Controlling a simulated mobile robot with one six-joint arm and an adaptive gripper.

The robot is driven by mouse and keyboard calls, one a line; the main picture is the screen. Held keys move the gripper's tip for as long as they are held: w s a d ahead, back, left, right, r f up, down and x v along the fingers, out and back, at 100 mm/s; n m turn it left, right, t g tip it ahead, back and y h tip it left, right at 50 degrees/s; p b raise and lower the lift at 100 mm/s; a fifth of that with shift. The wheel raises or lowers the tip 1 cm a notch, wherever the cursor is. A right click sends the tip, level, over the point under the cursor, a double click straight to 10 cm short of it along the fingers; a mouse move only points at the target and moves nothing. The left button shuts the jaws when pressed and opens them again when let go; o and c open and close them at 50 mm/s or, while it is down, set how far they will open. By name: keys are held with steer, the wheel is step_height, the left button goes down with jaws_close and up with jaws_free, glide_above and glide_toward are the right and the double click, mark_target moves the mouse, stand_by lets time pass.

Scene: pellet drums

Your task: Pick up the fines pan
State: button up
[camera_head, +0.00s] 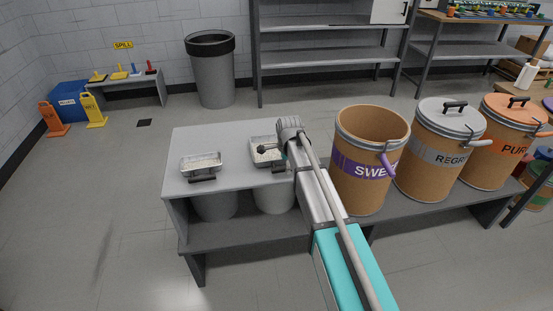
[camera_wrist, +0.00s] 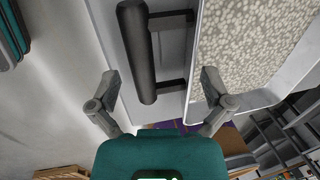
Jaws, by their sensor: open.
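Two shallow metal pans with pale granular contents and dark front handles sit on the grey bench. No label tells which is the fines pan. The left pan (camera_head: 201,162) stands clear of my arm. The right pan (camera_head: 256,139) is partly hidden by my gripper (camera_head: 268,150) and wrist. In the wrist view one pan fills the upper right, its rim (camera_wrist: 194,62) beside a black bar handle (camera_wrist: 137,50) on two posts. My gripper (camera_wrist: 160,88) is open and empty, with one finger on each side of the handle's line; contact is not clear.
Brown drums, including a purple-banded one (camera_head: 352,168), stand close right of my arm. Pale bins (camera_head: 274,198) sit under the bench top (camera_head: 228,148). The bench top between the pans is clear. A grey trash can (camera_head: 212,80) and shelves stand behind.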

steer(key=shift+w+f+b, duration=0.15)
steer(key=shift+f+b, duration=0.45)
steer(key=shift+f, duration=0.3)
steer(key=c, duration=1.1)
steer(key=shift+r, duration=0.15)
step_height(320, 180, up, 3)
steer(key=p, duration=0.3)
steer(key=shift+c, duration=0.2)
steer(key=s+d+r+p, duration=0.8)
steer(key=d+r+p, duration=0.1)
steer(key=d+p, duration=0.1)
steer(key=shift+s+d+r, duration=0.15)
steer(key=shift+d+r, duration=0.25)
steer(key=shift+d, duration=0.15)
